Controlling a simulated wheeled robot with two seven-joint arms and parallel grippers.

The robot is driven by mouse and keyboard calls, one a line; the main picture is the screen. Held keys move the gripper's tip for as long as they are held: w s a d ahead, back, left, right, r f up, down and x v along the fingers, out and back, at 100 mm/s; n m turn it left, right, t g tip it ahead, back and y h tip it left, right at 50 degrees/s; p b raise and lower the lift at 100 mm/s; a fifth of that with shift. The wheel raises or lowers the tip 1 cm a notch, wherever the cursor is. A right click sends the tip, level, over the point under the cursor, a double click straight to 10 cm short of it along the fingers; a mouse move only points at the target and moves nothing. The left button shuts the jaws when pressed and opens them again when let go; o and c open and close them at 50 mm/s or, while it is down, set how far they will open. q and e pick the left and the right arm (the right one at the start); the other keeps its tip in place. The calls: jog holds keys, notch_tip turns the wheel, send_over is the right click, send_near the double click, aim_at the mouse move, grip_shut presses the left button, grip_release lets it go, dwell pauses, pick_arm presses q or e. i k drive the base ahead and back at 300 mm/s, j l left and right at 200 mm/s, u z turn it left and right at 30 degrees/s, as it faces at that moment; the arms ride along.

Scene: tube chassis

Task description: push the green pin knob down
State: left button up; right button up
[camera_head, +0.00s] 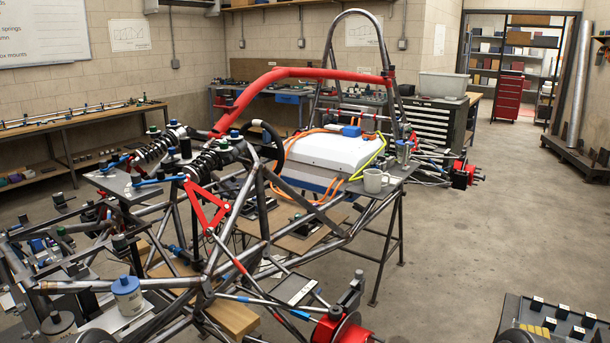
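Several small knobs with coloured caps sit on the tube chassis (262,222) and its plates. One dark knob with a green cap (153,130) stands upright on the left side, near the black coil springs (160,146). Another small dark knob with a greenish cap (61,231) shows lower at the left. I cannot tell which of them is the green pin knob, nor how far its pin is pushed in. Neither of my grippers can be made out in the head view.
A white box (328,150) with orange cables and a grey mug (375,181) sit on the chassis. A red triangular arm (206,207) and a blue-capped container (127,295) are nearer. Open concrete floor (470,240) lies to the right.

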aim_at(61, 231)
jog(key=k+u, duration=0.15)
jog(key=u, duration=1.2)
jog(key=i+l, duration=0.15)
jog(key=j+z, duration=0.6)
jog(key=z, duration=0.15)
jog(key=k, duration=0.05)
